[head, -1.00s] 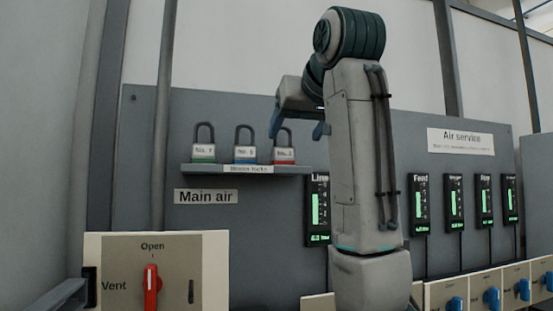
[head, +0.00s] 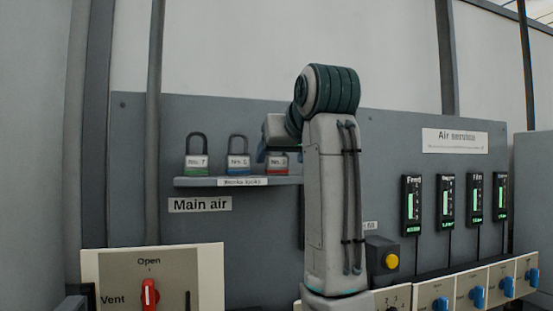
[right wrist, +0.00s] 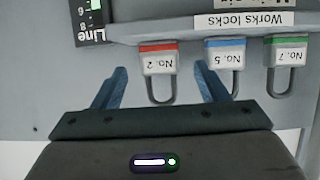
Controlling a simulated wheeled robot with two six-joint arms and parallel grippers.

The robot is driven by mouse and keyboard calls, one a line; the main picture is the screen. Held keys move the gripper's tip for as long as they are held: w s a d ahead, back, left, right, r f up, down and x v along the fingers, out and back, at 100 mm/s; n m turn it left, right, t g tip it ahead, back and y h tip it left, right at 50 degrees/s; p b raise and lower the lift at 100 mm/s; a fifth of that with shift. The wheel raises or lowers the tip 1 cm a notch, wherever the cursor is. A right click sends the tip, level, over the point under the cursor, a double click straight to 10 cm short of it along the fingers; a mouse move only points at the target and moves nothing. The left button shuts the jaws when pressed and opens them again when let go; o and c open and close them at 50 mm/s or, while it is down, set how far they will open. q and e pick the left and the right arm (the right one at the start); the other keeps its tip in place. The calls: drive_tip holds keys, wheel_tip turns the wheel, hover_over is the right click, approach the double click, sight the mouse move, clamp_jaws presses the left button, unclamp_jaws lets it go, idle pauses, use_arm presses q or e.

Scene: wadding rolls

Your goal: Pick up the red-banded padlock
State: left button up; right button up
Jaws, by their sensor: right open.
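The red-banded padlock (head: 278,167), labelled No. 2, stands on the shelf at the right end of a row of three. My right gripper (head: 262,153) covers its shackle and upper part in the head view. In the right wrist view, which is upside down, the red-banded padlock (right wrist: 158,62) shows with its shackle between my open blue fingers (right wrist: 161,76). I see space on both sides, and the fingers do not appear to hold it. My left gripper is not in view.
The blue-banded padlock (head: 238,163) is close beside it, near one finger in the wrist view, and the green-banded padlock (head: 197,163) is farther left. The shelf (head: 205,182) juts from the grey panel (head: 140,150). A red-handled valve (head: 150,293) is below.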

sight(278, 161)
drive_tip(key=p+x, duration=0.1)
drive_tip(key=x, duration=0.4)
drive_tip(key=shift+w+f, duration=0.1)
drive_tip(key=shift+w, duration=0.1)
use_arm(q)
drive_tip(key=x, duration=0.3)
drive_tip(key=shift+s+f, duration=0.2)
use_arm(e)
drive_tip(key=shift+s, duration=0.15)
drive_tip(key=c, duration=1.2)
drive_tip(key=shift+o, duration=0.2)
